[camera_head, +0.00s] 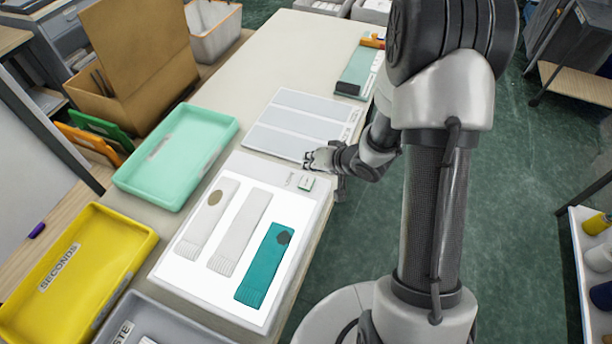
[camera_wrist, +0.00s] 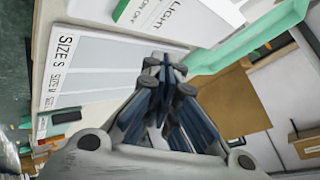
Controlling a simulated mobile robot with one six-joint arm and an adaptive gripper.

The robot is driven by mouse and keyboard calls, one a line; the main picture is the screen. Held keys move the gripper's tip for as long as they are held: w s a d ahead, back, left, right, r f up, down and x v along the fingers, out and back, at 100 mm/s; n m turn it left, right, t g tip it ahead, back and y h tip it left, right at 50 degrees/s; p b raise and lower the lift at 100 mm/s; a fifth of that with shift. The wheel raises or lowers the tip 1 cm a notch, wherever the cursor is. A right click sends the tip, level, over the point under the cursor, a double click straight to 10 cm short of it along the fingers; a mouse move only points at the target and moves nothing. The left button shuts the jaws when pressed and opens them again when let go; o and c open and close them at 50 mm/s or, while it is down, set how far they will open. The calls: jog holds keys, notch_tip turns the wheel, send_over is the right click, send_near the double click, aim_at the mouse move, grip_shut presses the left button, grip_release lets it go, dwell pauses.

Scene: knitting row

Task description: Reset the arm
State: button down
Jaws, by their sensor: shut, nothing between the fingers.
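My gripper (camera_head: 310,158) is over the table, just above the gap between the white light board and the grey sizing board in the head view. Its fingers are shut with nothing between them. In the wrist view the fingers (camera_wrist: 164,68) come together at the middle, with the size board on the left and the light board above. My arm reaches in from the right side of the table. No held object shows in either view.
The light board (camera_head: 175,262) bears two pale knitted pieces and one teal piece (camera_head: 265,262). Beside it lie the size board (camera_head: 295,112), a mint tray (camera_head: 205,122) and a yellow SECONDS tray (camera_head: 120,235). A cardboard box (camera_head: 140,50) stands at the back left.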

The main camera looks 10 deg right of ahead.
jog(key=shift+r+p, duration=0.3)
jog(key=shift+r, duration=0.3)
jog(key=s+d+r+h+b, duration=0.1)
jog(key=s+d+r+h, duration=0.2)
jog(key=r, duration=0.6)
jog(key=s+d+r+h+b, duration=0.1)
jog(key=s+d+r+h, duration=0.25)
jog(key=r, duration=0.45)
jog(key=s+a+r+n+g+y, duration=0.1)
jog(key=s+a+r, duration=0.1)
jog(key=s, duration=0.8)
jog(key=s+a+r+n+g+y+b, duration=0.1)
jog(key=s+a, duration=0.4)
jog(key=s, duration=0.6)
jog(key=shift+s+a+r+n+g, duration=0.25)
jog(key=shift+r+n+g, duration=0.25)
jog(key=shift+r+g, duration=0.3)
